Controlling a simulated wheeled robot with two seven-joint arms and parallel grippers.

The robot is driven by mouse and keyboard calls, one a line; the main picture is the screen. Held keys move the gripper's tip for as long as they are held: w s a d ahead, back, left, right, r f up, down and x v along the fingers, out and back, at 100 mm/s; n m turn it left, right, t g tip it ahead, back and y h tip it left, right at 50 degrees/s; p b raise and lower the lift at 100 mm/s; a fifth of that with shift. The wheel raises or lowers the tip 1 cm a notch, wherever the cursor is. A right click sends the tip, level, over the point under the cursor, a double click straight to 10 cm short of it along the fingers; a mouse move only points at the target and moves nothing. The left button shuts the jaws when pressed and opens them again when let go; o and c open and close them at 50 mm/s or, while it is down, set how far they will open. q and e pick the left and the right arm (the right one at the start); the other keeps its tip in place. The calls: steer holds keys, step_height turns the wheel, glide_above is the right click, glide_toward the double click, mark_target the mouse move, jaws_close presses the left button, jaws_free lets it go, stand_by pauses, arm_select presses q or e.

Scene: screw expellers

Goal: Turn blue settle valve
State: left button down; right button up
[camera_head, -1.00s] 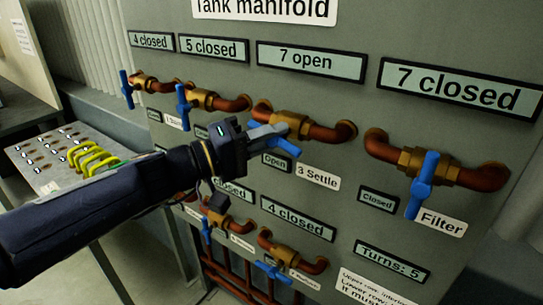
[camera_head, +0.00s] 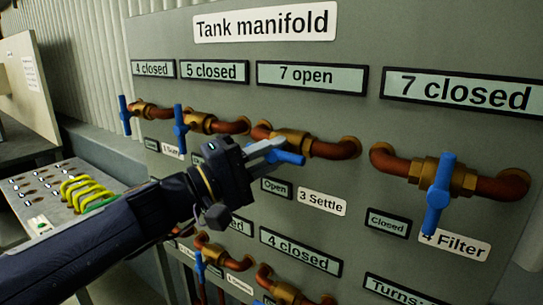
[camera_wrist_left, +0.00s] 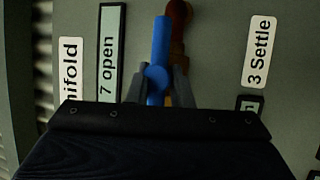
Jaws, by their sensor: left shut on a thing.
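The blue settle valve handle (camera_head: 290,157) sits on a brass valve body (camera_head: 291,141) above the "3 Settle" label (camera_head: 322,202). My left gripper (camera_head: 272,149) is shut on this handle, with the arm reaching in from the lower left. In the left wrist view the blue handle (camera_wrist_left: 158,62) stands between the two grey fingers (camera_wrist_left: 157,88), its upper end reaching past them. Part of the handle is hidden by the gripper in the head view. The small sign by the valve reads "Open", and the larger sign (camera_head: 311,77) reads "7 open". My right gripper is not in view.
Other blue-handled valves stand close by: the filter valve handle (camera_head: 438,193) to the right, two at the upper left, and more in the lower row. Copper pipes stick out from the grey panel. A bench with yellow-green handles (camera_head: 85,192) is at the left.

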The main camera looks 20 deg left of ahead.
arm_select(q)
steer(key=c, duration=1.3)
jaws_free()
steer(key=shift+r, duration=0.1)
steer(key=shift+c, duration=0.2)
steer(key=b+v, duration=0.1)
steer(key=v, duration=0.7)
steer(key=shift+b, duration=0.3)
steer(key=s+a, duration=0.2)
steer(key=s, duration=0.5)
steer(key=shift+s+a+b, duration=0.25)
steer(key=shift+a+b, duration=0.05)
steer(key=shift+b, duration=0.1)
